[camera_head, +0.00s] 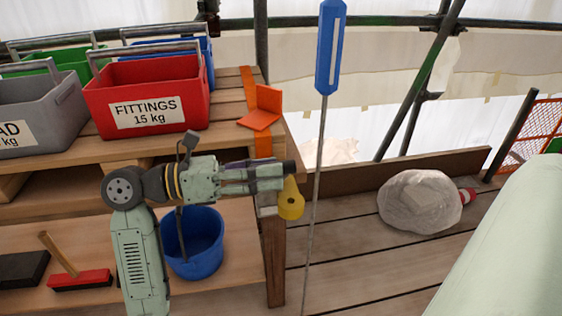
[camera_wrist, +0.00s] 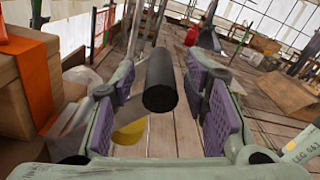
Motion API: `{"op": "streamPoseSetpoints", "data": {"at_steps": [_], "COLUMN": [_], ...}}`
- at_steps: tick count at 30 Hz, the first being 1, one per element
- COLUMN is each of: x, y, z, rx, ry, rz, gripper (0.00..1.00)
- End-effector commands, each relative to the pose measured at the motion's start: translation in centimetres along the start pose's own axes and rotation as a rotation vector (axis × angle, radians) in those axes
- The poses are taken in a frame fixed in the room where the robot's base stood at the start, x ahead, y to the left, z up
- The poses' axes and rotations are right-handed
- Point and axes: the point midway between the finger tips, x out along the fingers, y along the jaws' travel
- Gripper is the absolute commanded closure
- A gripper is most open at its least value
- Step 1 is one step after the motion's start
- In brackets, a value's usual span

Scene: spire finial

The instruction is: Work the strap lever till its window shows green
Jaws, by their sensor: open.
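My gripper (camera_head: 270,178) is open beside the bench end, its fingers pointing right in the head view. In the wrist view, a black cylindrical grip (camera_wrist: 161,82), seemingly the lever's handle, lies between the purple finger pads with gaps on both sides. Its dark tip (camera_head: 290,167) shows past the fingers in the head view. A yellow part (camera_head: 291,203) hangs just below the fingertips; yellow also shows low in the wrist view (camera_wrist: 130,131). The orange strap (camera_head: 263,146) runs over the bench edge, under an orange corner piece (camera_head: 264,104). I cannot make out the window or its colour.
A red FITTINGS crate (camera_head: 190,85) and a grey crate (camera_head: 45,92) stand on the bench. A blue bucket (camera_head: 205,245) is on the shelf below. A tall blue-handled rod (camera_head: 329,50) stands right of the gripper. A wrapped bundle (camera_head: 410,205) lies on the planks.

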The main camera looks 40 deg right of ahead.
Motion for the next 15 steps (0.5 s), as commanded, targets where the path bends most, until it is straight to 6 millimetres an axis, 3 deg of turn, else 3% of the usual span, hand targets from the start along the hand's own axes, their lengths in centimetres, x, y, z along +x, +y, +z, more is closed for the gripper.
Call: {"op": "streamPoseSetpoints", "data": {"at_steps": [6, 15], "x": [2.6, 3.2], "y": [-0.1, 0.0], "z": [0.1, 0.0], "rx": [0.000, 0.000], "ry": [-0.001, -0.001], "rz": [-0.001, 0.001], "gripper": [0.59, 0.59]}}
